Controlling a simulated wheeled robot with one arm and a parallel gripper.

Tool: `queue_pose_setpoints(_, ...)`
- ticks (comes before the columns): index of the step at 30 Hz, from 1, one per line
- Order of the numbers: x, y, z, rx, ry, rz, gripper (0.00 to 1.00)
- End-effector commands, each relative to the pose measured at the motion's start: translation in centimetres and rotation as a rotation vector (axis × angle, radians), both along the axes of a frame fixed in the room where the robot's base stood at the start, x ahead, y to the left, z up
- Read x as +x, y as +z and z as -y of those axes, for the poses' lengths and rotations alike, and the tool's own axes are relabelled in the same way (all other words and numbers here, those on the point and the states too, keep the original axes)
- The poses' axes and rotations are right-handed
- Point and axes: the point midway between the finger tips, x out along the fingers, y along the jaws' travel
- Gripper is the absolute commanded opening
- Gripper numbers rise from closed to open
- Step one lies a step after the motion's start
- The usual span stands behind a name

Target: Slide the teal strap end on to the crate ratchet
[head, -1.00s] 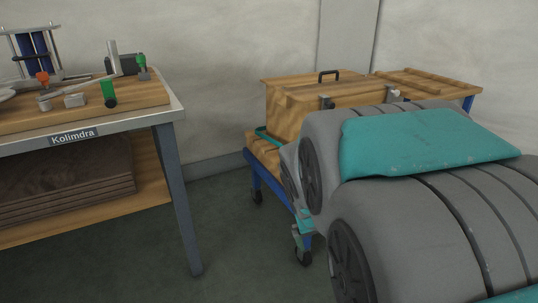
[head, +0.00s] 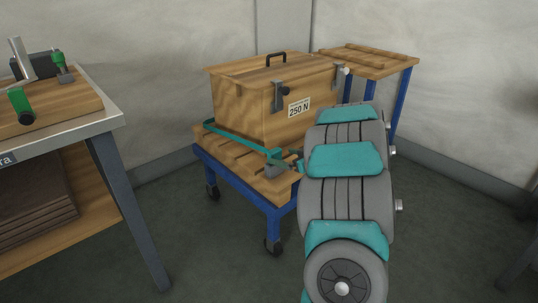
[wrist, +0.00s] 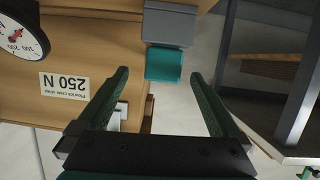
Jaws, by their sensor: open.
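The wooden crate (head: 245,105) with a 250 N label stands on a blue-framed cart, with a teal strap (head: 240,138) running low along its side to the near corner. In the wrist view a teal piece (wrist: 163,66), which looks like the strap end, shows just below a grey block (wrist: 170,26). I cannot tell whether the two touch, or whether the grey block is the ratchet. My gripper (wrist: 158,76) is open, its dark green fingers appearing on either side of the teal piece with nothing gripped. My arm hides part of the crate's corner in the head view.
A round gauge (wrist: 20,38) and the label (wrist: 64,88) show upside down in the wrist view. A workbench (head: 100,110) with tools stands at left, with floor between it and the cart (head: 240,188). A slatted blue-legged table (head: 372,60) stands behind right.

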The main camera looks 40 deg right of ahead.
Motion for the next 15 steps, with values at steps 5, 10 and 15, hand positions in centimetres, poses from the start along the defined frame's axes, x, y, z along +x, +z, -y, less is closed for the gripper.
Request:
queue_pose_setpoints(5,0.1,-0.7,-0.4,0.035,0.031,0.018,1.0)
queue_pose_setpoints(10,1.8,-1.0,-0.6,0.035,0.034,0.02,1.0)
queue_pose_setpoints(15,2.9,-1.0,-0.6,0.033,0.032,0.019,1.0)
